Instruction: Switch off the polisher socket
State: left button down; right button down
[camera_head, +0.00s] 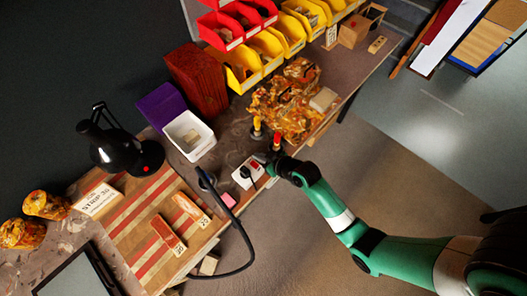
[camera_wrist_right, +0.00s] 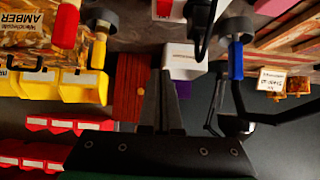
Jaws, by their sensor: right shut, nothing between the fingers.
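The white socket block (camera_head: 241,179) sits near the front edge of the bench in the head view. It carries a red switch (camera_head: 255,164) and a black plug. A black cable (camera_head: 250,245) loops down over the bench front nearby. My right gripper (camera_head: 272,160) is beside the socket's right end, close to the red switch; I cannot tell whether it touches. In the right wrist view its fingers (camera_wrist_right: 163,105) are shut with nothing between them. A white and red piece at that view's top edge (camera_wrist_right: 165,8) looks like part of the socket. The switch position is unclear. My left gripper is out of view.
Yellow-handled (camera_head: 256,128) and red-handled (camera_head: 277,141) tools stand just behind my right gripper. A white bin (camera_head: 190,152), an amber-coloured heap (camera_head: 285,100) and a black lamp (camera_head: 112,150) stand around. Open floor lies in front of the bench.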

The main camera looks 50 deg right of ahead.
jog(key=s+r, duration=0.2)
jog(key=r, duration=0.1)
jog(key=shift+s+r+p, duration=0.1)
jog(key=shift+s+p, duration=0.05)
jog(key=shift+p, duration=0.25)
jog(key=shift+a, duration=0.15)
